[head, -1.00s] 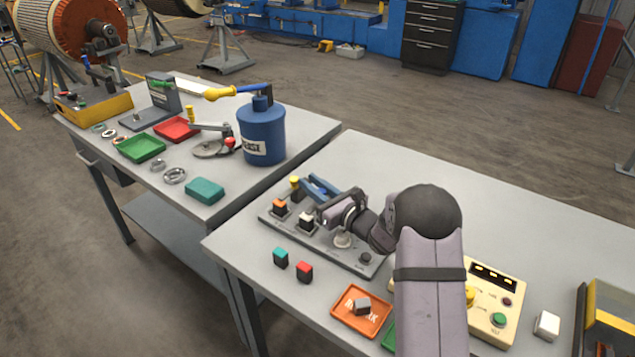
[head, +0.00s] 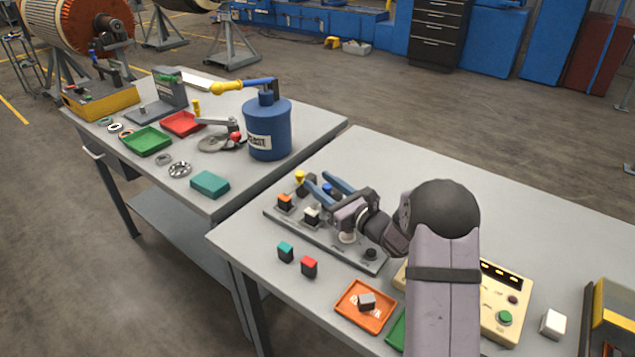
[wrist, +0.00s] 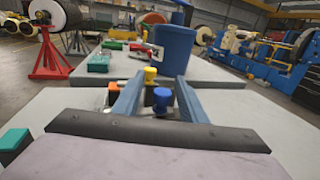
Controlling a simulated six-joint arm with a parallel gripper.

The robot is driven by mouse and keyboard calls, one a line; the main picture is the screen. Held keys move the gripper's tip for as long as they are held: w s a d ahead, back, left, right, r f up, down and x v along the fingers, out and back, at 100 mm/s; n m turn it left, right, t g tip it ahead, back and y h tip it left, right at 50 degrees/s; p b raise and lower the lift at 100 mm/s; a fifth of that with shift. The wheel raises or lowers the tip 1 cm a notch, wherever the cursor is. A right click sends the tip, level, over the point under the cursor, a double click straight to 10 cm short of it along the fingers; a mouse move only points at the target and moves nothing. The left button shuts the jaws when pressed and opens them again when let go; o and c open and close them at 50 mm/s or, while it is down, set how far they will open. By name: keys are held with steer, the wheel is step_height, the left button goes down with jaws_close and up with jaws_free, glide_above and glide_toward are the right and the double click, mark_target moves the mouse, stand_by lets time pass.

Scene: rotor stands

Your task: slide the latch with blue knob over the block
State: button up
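The blue knob (head: 327,188) of the latch shows between my gripper's blue fingers in the head view. My gripper (wrist: 158,92) is open, with gaps around the knob. The latch's bar is mostly hidden by my gripper. A yellow knob (head: 299,178) stands just beyond, at the plate's far end. On the dark fixture plate (head: 340,256) sit an orange-topped block (head: 285,203) and a white-topped block (head: 312,215). I cannot tell which block belongs to the blue-knob latch.
A teal-topped block (head: 286,251) and a red-topped block (head: 309,266) stand on the table before the plate. An orange tray (head: 351,316) holds a grey block. A cream control box (head: 499,316) is at right. The table behind the plate is clear.

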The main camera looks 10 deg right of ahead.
mark_target(328, 189)
steer(key=shift+b+v, duration=0.55)
steer(key=shift+v, duration=2)
